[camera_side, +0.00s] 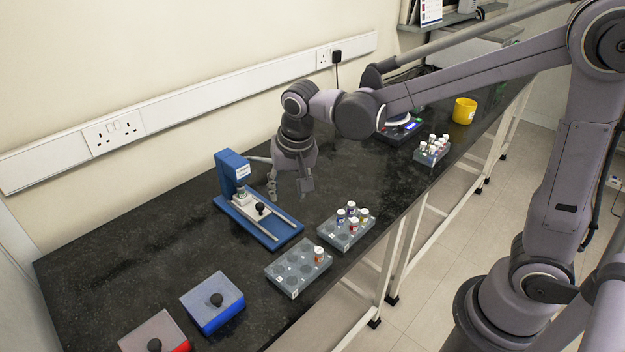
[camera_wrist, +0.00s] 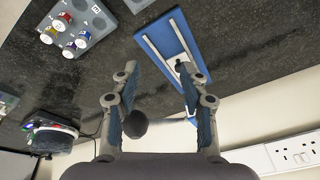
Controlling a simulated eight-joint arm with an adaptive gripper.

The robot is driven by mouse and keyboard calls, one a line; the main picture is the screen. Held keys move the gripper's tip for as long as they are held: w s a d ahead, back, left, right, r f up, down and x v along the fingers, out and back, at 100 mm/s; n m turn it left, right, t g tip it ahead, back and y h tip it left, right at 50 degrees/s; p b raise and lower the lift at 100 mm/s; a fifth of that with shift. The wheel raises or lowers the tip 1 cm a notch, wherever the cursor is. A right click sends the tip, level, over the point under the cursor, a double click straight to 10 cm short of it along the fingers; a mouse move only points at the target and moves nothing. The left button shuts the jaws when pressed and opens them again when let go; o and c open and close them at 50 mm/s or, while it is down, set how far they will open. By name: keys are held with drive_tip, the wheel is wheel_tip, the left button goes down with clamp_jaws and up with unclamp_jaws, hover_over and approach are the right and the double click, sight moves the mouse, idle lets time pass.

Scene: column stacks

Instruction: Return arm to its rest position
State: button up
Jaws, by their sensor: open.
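My gripper (camera_side: 290,187) hangs over the black bench, just right of the blue press-like device (camera_side: 250,206). Its two fingers are spread apart with nothing between them. In the wrist view my gripper (camera_wrist: 158,95) is also open and empty, and the blue device (camera_wrist: 160,40) lies beyond the fingertips. The device has a white carriage with a black knob (camera_side: 260,208) and a small vial on it. My arm reaches across from the right side of the side view.
A rack with several capped vials (camera_side: 346,230) and a rack with one vial (camera_side: 297,270) stand in front. Blue (camera_side: 212,302) and red (camera_side: 155,335) knobbed boxes sit at the near left. Another vial rack (camera_side: 432,151) and a yellow cup (camera_side: 464,110) are farther back. A wall with sockets runs behind.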

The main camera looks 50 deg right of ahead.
drive_tip(key=s+d+r+n+t, duration=0.1)
drive_tip(key=s+d+n+t, duration=0.1)
drive_tip(key=s, duration=0.5)
drive_tip(key=s+d+r+n+t, duration=0.2)
drive_tip(key=s+d+n, duration=0.2)
drive_tip(key=s, duration=0.3)
drive_tip(key=shift+s+d+r+y, duration=0.2)
drive_tip(key=shift+d+y, duration=0.2)
drive_tip(key=shift+d, duration=0.5)
